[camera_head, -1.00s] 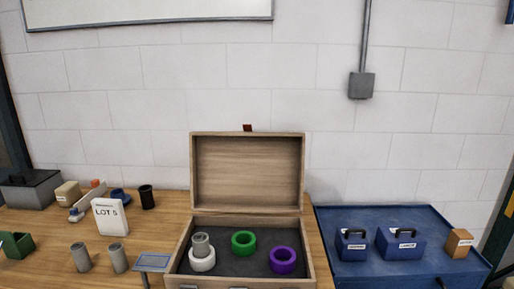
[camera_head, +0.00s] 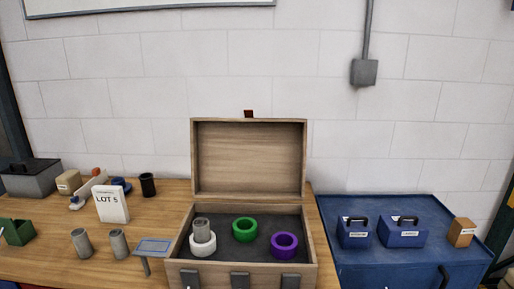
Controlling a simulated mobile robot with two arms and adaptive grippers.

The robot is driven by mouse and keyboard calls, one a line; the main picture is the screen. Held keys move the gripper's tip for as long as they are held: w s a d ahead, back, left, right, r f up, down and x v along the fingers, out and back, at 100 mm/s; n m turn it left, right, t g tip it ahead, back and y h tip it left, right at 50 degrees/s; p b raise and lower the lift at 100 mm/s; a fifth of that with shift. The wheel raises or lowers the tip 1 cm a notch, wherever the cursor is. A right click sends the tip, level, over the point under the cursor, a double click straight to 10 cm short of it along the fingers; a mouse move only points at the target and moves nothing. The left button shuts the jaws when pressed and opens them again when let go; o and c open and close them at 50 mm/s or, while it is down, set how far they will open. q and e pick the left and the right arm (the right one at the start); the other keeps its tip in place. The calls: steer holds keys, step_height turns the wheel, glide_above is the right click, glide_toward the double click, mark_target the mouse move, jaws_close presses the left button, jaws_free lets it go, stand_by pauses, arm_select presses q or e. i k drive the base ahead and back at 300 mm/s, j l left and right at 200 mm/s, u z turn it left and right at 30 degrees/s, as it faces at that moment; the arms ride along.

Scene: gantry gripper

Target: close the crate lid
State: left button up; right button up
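The wooden crate stands on the table with its lid (camera_head: 249,157) open, upright at the back. A small dark red tab (camera_head: 248,114) shows at the lid's top edge. The crate's front wall (camera_head: 205,274) has several grey latch plates, one of them a plate (camera_head: 240,280) at the middle. Inside on the dark lining are a white ring (camera_head: 203,247) with a grey cylinder (camera_head: 201,229) standing in it, a green ring (camera_head: 245,229) and a purple ring (camera_head: 285,245). Neither of my grippers is in view.
Left of the crate are grey cylinders (camera_head: 82,243), a blue-topped stand (camera_head: 153,247), a LOT 5 sign (camera_head: 112,204), a black cup (camera_head: 148,185) and a green bin (camera_head: 17,232). Right is a blue surface (camera_head: 385,267) with blue cases (camera_head: 402,231) and an orange-brown box (camera_head: 461,232).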

mark_target(249, 157)
steer(key=i+l+u, duration=0.1)
steer(key=i+l, duration=0.15)
steer(key=l, duration=0.15)
steer(key=i+l+u, duration=0.1)
steer(key=l, duration=0.25)
steer(key=i+l+u, duration=0.1)
steer(key=i+l, duration=0.2)
steer(key=l, duration=0.15)
